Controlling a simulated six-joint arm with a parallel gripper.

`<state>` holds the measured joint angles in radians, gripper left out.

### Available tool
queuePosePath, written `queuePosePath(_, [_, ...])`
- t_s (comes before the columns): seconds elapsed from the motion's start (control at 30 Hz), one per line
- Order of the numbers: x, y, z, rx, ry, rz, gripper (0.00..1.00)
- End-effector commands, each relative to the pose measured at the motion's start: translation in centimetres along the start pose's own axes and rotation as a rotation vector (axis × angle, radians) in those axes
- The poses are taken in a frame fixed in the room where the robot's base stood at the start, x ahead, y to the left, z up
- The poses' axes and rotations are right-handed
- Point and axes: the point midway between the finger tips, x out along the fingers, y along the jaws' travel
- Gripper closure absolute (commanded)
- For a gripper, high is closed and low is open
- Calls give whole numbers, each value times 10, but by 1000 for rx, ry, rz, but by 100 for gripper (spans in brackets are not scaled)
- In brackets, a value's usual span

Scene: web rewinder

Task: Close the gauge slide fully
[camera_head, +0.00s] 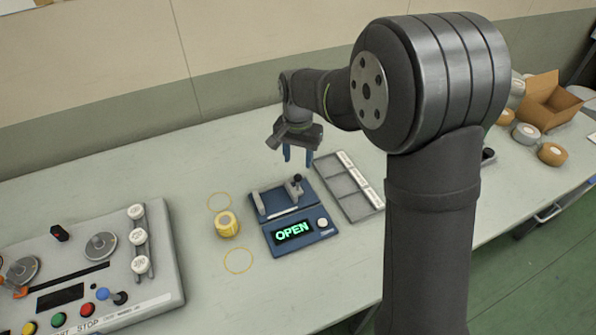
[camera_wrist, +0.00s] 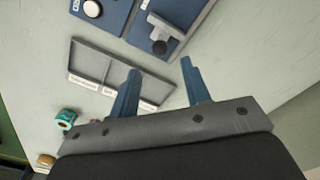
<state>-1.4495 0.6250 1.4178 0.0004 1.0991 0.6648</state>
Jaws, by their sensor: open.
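The blue gauge (camera_head: 290,216) sits on the table, and its green display reads OPEN. Its slide carries a black knob (camera_head: 297,179) at the right end of the rail, apart from the light jaw at the left. In the wrist view the knob (camera_wrist: 159,47) shows near the top middle. My gripper (camera_head: 298,157) is open and empty, above and behind the gauge.
A grey sectioned tray (camera_head: 349,187) lies right of the gauge. A yellow tape roll (camera_head: 227,224) stands at its left, between two yellow circles marked on the table. The rewinder (camera_head: 95,265) is at far left. Tape rolls and a cardboard box (camera_head: 549,100) are at far right.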

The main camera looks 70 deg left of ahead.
Motion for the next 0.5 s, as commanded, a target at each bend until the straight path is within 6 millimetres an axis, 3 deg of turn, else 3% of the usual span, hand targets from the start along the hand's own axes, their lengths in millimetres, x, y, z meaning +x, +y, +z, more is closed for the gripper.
queuePosePath(0.2, [41,0,0,-1,-2,1,57])
queuePosePath(0.5, [61,0,0,-1,0,-1,57])
